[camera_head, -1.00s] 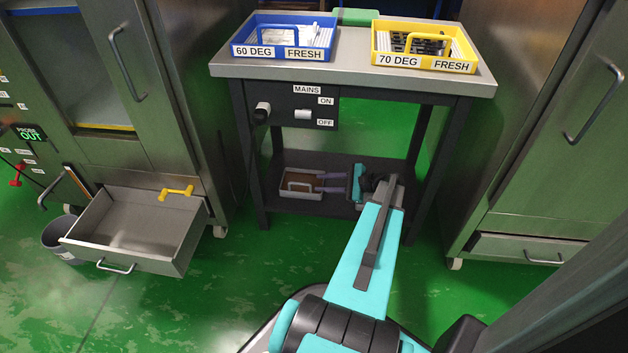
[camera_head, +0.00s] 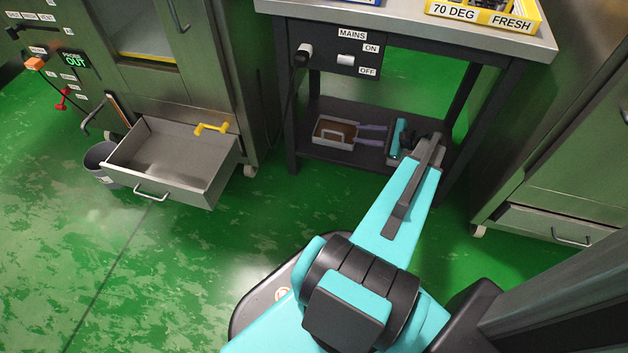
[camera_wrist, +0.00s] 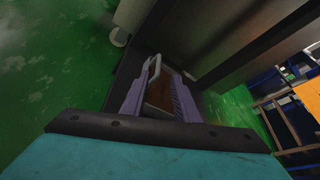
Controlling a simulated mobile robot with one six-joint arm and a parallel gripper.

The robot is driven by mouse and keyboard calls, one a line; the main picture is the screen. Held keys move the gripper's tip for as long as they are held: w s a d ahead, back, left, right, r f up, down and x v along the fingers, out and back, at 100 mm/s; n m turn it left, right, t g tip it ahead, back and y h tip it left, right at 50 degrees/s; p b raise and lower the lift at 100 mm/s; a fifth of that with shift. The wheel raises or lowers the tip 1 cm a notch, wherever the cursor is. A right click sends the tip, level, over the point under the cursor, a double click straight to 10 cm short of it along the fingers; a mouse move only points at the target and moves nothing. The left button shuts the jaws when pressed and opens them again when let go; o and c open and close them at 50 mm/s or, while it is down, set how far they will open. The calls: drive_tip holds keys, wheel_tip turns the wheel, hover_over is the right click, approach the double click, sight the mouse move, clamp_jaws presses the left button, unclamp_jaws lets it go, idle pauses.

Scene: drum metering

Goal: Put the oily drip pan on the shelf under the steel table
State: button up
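The drip pan (camera_head: 324,138) is a small light-grey rectangular tray with brown liquid in it and a raised handle. It sits level on the dark lower shelf (camera_head: 312,111) under the steel table (camera_head: 400,22). My gripper (camera_head: 360,134) reaches in low from the right. Its two purple-grey fingers are spread apart, with tips close to the pan's right side; I cannot tell if they touch it. In the wrist view, the pan (camera_wrist: 159,91) shows between and beyond the open fingers (camera_wrist: 160,78). My wrist hides the shelf's right part.
Table legs flank the shelf. A yellow tray (camera_head: 485,14) stands on the table. A steel cabinet (camera_head: 560,150) is at the right. Green floor is clear in front.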

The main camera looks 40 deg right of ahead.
drive_tip(key=shift+w+a, duration=0.1)
